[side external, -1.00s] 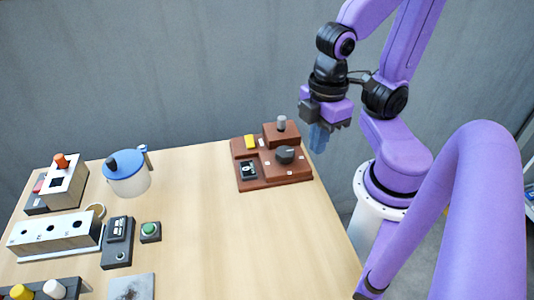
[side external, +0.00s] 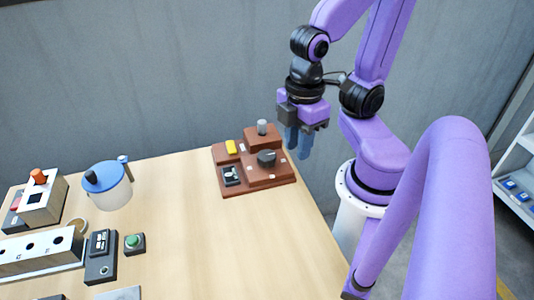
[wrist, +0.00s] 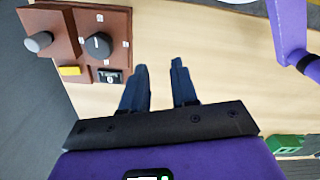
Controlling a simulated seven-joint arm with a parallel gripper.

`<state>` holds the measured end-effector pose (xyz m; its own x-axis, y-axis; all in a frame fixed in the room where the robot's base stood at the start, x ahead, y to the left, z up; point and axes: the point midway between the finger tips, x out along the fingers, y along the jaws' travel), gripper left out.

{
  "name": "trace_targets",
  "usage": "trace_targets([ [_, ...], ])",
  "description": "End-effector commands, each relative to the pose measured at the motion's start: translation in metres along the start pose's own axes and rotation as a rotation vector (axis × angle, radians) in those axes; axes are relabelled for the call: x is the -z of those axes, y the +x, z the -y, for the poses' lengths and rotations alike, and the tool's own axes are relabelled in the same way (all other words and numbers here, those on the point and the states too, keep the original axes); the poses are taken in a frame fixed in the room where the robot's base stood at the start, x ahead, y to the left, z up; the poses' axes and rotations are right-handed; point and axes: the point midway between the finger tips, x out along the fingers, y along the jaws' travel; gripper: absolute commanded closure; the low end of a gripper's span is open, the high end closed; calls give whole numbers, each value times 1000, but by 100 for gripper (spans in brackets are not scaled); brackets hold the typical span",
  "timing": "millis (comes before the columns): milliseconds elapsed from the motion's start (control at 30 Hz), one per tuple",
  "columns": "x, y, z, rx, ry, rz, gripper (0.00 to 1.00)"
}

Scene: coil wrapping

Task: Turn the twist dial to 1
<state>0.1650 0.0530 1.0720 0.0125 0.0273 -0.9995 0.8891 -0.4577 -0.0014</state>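The twist dial (side external: 267,157) is a black round knob on a reddish-brown panel box (side external: 258,182) at the table's far edge. In the wrist view the dial (wrist: 98,45) is at upper left, with small white labels around it. The label digits are too small to read, and I cannot tell which one the dial points to. My gripper (side external: 298,152) hangs to the right of the dial and above the panel's right side, apart from it. In the wrist view my gripper's two blue fingers (wrist: 160,66) are apart with nothing between them.
The panel also carries a grey cylinder knob (side external: 262,127), a yellow button (side external: 231,147) and a black switch (side external: 231,175). A blue-lidded jug (side external: 107,186), a green button box (side external: 134,243) and other boxes stand at the left. The table middle is clear.

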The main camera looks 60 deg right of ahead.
Motion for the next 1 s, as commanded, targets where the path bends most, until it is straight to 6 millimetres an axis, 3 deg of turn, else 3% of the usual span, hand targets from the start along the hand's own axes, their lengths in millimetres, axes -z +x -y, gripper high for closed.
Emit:
trace_targets([
  [33, 1, 0, -2, 0, 6, 0, 54],
  [133, 6, -1, -9, -1, 27, 0, 24],
  [600, 42, -11, -72, -9, 227, 5, 24],
  [1000, 59, -20, -113, -14, 404, 11, 24],
])
